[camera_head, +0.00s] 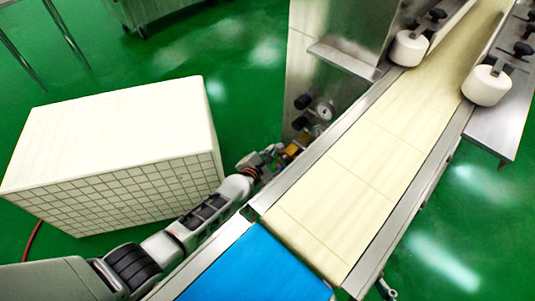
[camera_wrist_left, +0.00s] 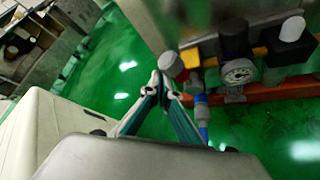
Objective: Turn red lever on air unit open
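The air unit shows in the wrist view as a row of fittings with a round gauge (camera_wrist_left: 238,72), black and white knobs and an orange-red bar. A small red part (camera_wrist_left: 190,58), perhaps the red lever, is at its left end beside a grey round cap (camera_wrist_left: 171,64). My left gripper (camera_wrist_left: 163,88) has its fingertips together just before this end; I cannot tell whether they touch it. In the head view my left gripper (camera_head: 266,160) is beside the air unit (camera_head: 292,150), which is small and partly hidden by the conveyor. The lever is not clear there. My right gripper is not in view.
The conveyor (camera_head: 375,160) with its steel side rail runs close to the right of my left arm. A large white box (camera_head: 115,135) with a gridded side stands to the left. The machine's steel housing (camera_head: 312,75) is behind the air unit. Green floor lies between.

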